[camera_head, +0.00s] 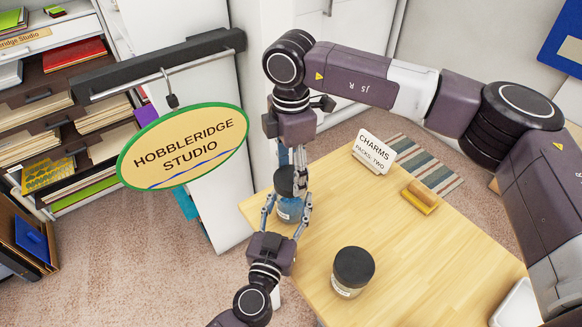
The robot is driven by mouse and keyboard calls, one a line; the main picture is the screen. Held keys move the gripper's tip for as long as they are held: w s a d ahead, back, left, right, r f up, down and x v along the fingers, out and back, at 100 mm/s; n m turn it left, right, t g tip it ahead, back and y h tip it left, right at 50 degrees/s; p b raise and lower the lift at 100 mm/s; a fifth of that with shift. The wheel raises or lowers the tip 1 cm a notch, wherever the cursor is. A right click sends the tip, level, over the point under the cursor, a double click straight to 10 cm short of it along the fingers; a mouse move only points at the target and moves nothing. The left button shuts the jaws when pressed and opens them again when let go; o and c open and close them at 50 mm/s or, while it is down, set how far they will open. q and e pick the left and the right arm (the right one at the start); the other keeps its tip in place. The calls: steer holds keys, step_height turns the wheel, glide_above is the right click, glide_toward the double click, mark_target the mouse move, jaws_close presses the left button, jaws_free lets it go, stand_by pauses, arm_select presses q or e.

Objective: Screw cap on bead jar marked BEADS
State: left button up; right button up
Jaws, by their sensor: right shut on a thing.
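A small jar with blue contents (288,207) and a pale label stands near the table's left edge. A dark cap (283,182) is at its top; I cannot tell whether it is seated. My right gripper (299,182) points down from above and is shut on the cap. My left gripper (285,212) reaches up from below, one finger on each side of the jar; whether the fingers press on it is unclear. A second jar with a black lid (352,270) stands upright nearer the front. The labels on both jars are too small to read.
The wooden table (420,262) has a CHARMS sign (374,152) and a yellow-brown block (420,197) toward the back. A white tray (516,304) is at the lower right. The oval Hobbleridge Studio sign (184,146) hangs left of the arms. The table's middle is clear.

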mark_target(291, 203)
steer(key=shift+f, duration=0.35)
steer(key=shift+f, duration=0.85)
steer(key=shift+f, duration=0.55)
steer(key=m, duration=0.6)
steer(key=shift+m, duration=0.4)
steer(key=o, duration=0.8)
steer(key=shift+c, duration=0.2)
